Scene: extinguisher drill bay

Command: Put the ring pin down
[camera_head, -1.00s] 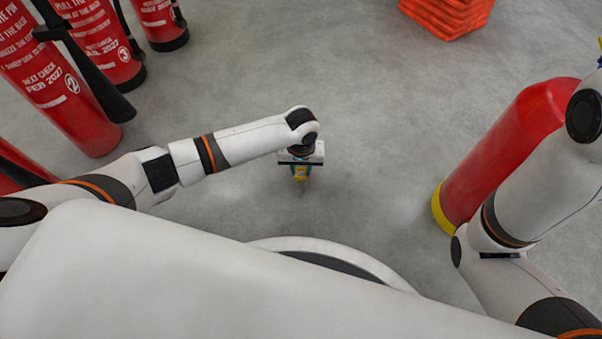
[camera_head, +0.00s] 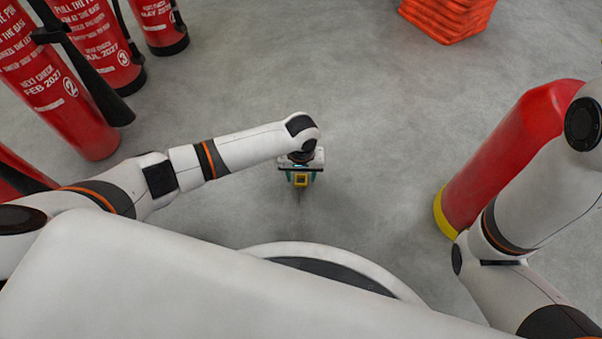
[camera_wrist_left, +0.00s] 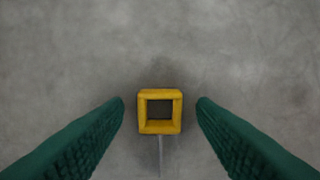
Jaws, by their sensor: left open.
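The ring pin (camera_head: 300,180) has a yellow square ring and a thin grey pin. In the left wrist view, the ring pin (camera_wrist_left: 160,127) shows in the middle, with its pin pointing to the bottom edge. My left gripper (camera_head: 301,176) is over the grey floor near the picture's middle. In the left wrist view, the left gripper (camera_wrist_left: 160,103) is open, with its green fingers on either side of the ring and a clear gap at each side. I cannot tell whether the pin touches the floor. My right arm shows at the right, but its gripper is out of view.
Several red extinguishers (camera_head: 95,38) stand at the upper left. A large red cylinder with a yellow base (camera_head: 500,150) is at the right, partly behind my right arm. An orange stack (camera_head: 447,18) is at the top. The floor (camera_head: 300,70) between them is clear.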

